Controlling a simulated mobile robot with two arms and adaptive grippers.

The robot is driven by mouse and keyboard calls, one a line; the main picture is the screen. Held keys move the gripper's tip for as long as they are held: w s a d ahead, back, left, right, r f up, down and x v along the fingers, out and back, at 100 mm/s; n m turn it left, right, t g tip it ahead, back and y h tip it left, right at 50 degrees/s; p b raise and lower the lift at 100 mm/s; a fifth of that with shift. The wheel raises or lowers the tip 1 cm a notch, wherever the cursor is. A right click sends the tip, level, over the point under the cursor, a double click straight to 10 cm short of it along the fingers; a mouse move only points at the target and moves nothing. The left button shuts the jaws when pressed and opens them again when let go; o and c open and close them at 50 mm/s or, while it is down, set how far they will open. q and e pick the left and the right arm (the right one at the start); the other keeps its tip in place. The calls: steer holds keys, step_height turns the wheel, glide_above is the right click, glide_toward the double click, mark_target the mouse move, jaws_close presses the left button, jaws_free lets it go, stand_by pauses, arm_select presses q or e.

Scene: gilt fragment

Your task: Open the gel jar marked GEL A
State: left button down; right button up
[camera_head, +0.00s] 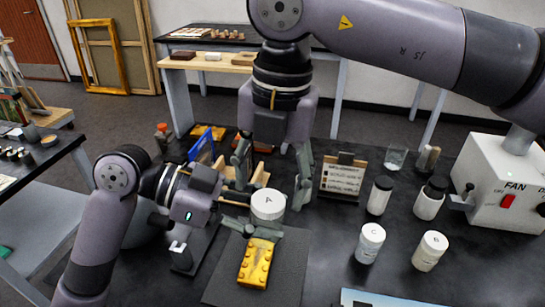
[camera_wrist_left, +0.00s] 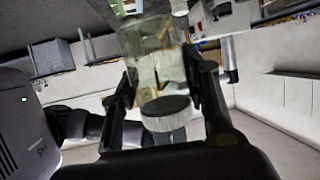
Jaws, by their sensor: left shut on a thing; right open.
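The jar marked A (camera_head: 268,203) has a white lid bearing the letter and stands out above the dark bench at the middle. My left gripper (camera_head: 256,214) is shut around its side; the body below the lid is mostly hidden. In the left wrist view the fingers (camera_wrist_left: 166,95) flank a see-through body (camera_wrist_left: 153,62) with a pale round end (camera_wrist_left: 167,110). My right gripper (camera_head: 270,185) points down from above, open, with one finger on each side of the lid. I cannot tell whether its fingers touch the lid.
A yellow bumpy block (camera_head: 257,263) lies on a dark grey mat (camera_head: 225,285) just in front. Jars marked C (camera_head: 370,243) and B (camera_head: 430,250), two black-capped bottles (camera_head: 379,196) (camera_head: 429,199), a small sign (camera_head: 343,180) and a white fan box (camera_head: 495,180) stand to the right.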

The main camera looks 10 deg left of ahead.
mark_target(266, 220)
steer(key=shift+s+a+f, duration=0.1)
steer(key=shift+f, duration=1.15)
steer(key=shift+c, duration=0.5)
steer(key=c, duration=1.1)
steer(key=n, duration=0.4)
steer(key=shift+n, duration=0.3)
steer(key=shift+c, duration=0.2)
steer(key=n, duration=0.5)
steer(key=o, duration=1.3)
steer(key=shift+c, duration=0.2)
